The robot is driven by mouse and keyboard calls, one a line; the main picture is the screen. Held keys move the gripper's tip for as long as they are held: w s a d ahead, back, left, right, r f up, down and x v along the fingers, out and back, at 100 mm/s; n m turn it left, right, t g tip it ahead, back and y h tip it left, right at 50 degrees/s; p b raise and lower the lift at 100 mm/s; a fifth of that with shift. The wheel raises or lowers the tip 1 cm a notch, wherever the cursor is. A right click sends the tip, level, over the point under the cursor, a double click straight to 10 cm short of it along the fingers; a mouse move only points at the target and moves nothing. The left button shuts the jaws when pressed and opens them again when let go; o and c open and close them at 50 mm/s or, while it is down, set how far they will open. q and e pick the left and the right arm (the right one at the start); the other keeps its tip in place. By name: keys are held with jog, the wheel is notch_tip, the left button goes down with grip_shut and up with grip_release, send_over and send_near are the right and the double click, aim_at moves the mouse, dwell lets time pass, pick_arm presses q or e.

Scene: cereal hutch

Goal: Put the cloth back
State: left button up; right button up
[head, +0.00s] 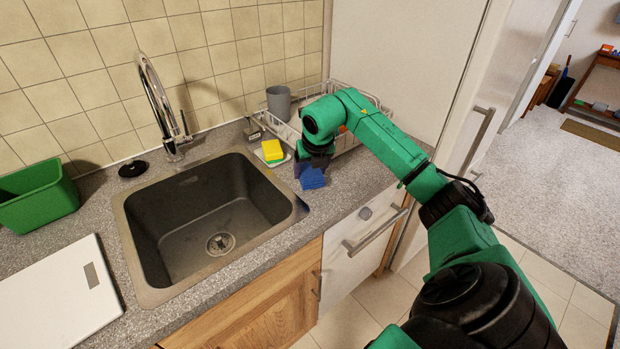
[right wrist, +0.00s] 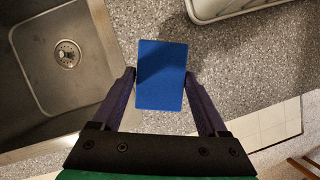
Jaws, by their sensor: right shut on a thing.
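A blue cloth (head: 313,179), a flat rectangle, is over the counter just right of the sink. It also shows in the right wrist view (right wrist: 161,78), between the two fingertips. My right gripper (head: 311,166) is shut on it from above, with one finger at each side edge. I cannot tell whether the cloth touches the counter. The gripper and forearm hide part of the counter behind. My left gripper is not in view.
The sink (head: 215,215) with its tap (head: 165,110) is to the left. A yellow sponge (head: 272,151) on a white dish, a grey cup (head: 279,103) and a dish rack (head: 378,104) stand behind. A green bin (head: 38,195) and white board (head: 62,302) are at left.

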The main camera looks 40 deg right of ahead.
aim_at(313, 174)
notch_tip(313, 174, down, 3)
jog(key=shift+s+d+f, duration=0.1)
jog(key=shift+d, duration=0.05)
jog(key=shift+f, duration=0.25)
jog(key=o, duration=1.1)
jog(key=shift+r, duration=0.5)
jog(key=b+v, duration=0.1)
jog(key=v, duration=1)
jog(key=shift+s+r, duration=0.1)
jog(key=shift+r, duration=0.1)
